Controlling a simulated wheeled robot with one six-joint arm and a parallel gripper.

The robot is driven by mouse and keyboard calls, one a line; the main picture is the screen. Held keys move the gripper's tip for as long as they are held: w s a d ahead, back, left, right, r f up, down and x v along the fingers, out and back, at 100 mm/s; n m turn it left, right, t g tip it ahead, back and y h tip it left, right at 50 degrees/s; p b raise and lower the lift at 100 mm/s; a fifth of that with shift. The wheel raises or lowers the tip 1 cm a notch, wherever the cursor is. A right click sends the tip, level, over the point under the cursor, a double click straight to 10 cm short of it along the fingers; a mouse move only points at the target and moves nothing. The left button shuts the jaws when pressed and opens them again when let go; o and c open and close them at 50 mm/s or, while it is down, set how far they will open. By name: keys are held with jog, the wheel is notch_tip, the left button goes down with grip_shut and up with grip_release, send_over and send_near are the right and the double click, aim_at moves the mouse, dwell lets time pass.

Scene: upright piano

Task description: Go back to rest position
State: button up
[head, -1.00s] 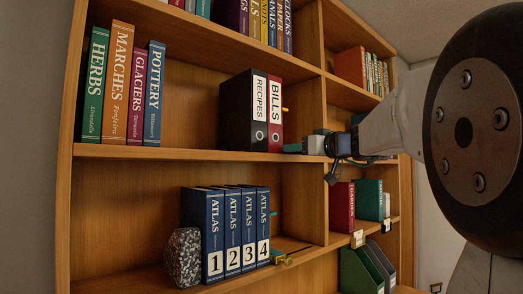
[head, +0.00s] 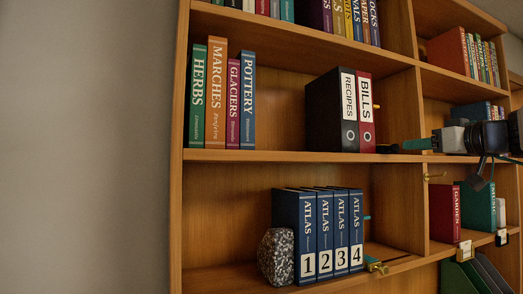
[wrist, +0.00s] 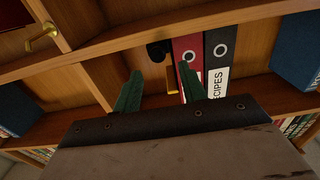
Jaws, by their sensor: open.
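My gripper (head: 408,145) is in the head view at the right, level with the middle shelf board, with its fingers pointing left. In the wrist view its two green fingers (wrist: 160,88) are spread apart with nothing between them. The red BILLS binder (head: 366,112) stands upright to the left of the fingers, apart from them, beside the black RECIPES binder (head: 335,110). Both binders also show beyond the fingers in the wrist view, upside down. A small black object (head: 387,148) sits on the shelf right of the red binder.
The wooden bookcase (head: 178,200) fills the middle and right. Blue ATLAS volumes (head: 308,235) stand below, beside a speckled stone block (head: 276,257). A vertical divider (head: 400,215) and red and green books (head: 445,212) are near my arm. Bare wall lies left.

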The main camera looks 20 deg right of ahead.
jog(key=s+a+f+m+g+y, duration=0.1)
jog(key=s+a+f+m+g, duration=0.2)
jog(key=f, duration=0.5)
jog(key=s+a+f+m+g, duration=0.1)
jog(key=a+f+g, duration=0.35)
jog(key=f, duration=0.35)
jog(key=s+a+f+m+g+y, duration=0.1)
jog(key=a+f+m+g, duration=0.15)
jog(key=a+f, duration=0.4)
jog(key=s+a+f+n+g+h, duration=0.2)
jog(key=s+a+f+g, duration=0.1)
jog(key=s+a+f, duration=0.2)
jog(key=s+a+f+n+g+h, duration=0.1)
jog(key=s+a+f+n+g, duration=0.2)
jog(key=s+a+f, duration=0.3)
jog(key=shift+s+a+f+g+h, duration=0.35)
jog(key=shift+s+f, duration=1.5)
jog(key=shift+f, duration=0.7)
